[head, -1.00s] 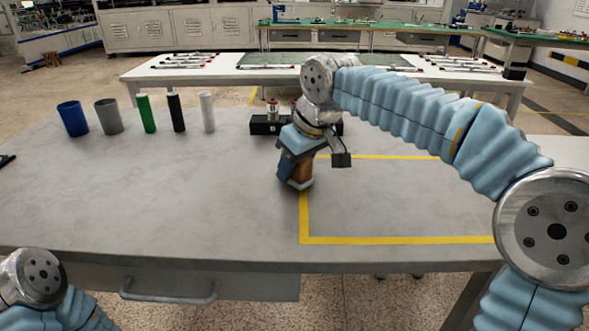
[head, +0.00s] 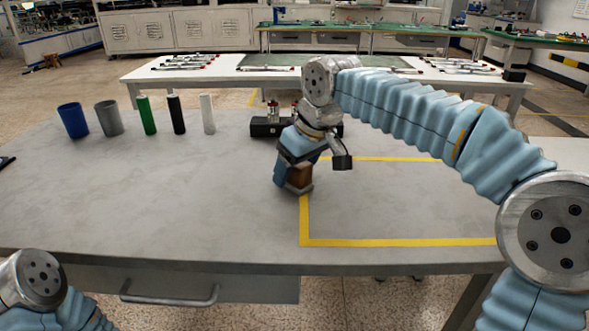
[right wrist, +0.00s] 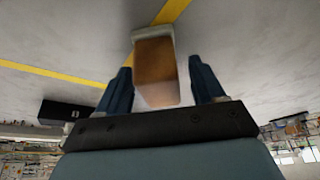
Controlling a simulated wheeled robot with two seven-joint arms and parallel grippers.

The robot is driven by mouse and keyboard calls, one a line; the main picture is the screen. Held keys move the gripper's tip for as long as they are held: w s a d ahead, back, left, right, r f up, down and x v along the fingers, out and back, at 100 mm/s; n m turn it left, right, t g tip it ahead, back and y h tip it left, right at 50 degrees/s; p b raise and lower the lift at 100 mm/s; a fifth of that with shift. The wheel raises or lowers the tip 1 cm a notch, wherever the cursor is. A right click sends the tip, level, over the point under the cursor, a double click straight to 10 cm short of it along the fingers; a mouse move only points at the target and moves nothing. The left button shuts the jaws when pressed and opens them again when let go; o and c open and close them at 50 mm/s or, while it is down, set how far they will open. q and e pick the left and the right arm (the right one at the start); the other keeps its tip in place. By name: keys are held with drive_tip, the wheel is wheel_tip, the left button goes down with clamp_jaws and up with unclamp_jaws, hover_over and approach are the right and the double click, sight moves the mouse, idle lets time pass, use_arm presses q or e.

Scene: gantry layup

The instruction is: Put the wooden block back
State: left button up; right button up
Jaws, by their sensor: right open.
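The wooden block (head: 300,175) is brown with a pale grey end. In the head view it is at the grey table's far left part of the yellow outline, by its left line. My right gripper (head: 291,178) is over it, pointing down, with a blue finger beside it. In the right wrist view the block (right wrist: 156,70) lies between the two open fingers (right wrist: 159,76), with a gap visible on each side. Whether its pale end rests on the table is hard to tell. My left gripper is out of view; only part of that arm shows at lower left.
A yellow outline (head: 400,242) marks the table's right part. A black holder (head: 265,128) with small items stands behind my gripper. Blue (head: 73,120), grey (head: 109,118), green (head: 147,115), black (head: 177,114) and white (head: 207,114) cylinders stand at the back left. The table's front left is clear.

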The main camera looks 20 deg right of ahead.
drive_tip(key=p+v, duration=0.1)
drive_tip(key=v, duration=1)
drive_tip(key=shift+s+p, duration=0.15)
drive_tip(key=shift+p, duration=0.15)
drive_tip(key=shift+r, duration=0.15)
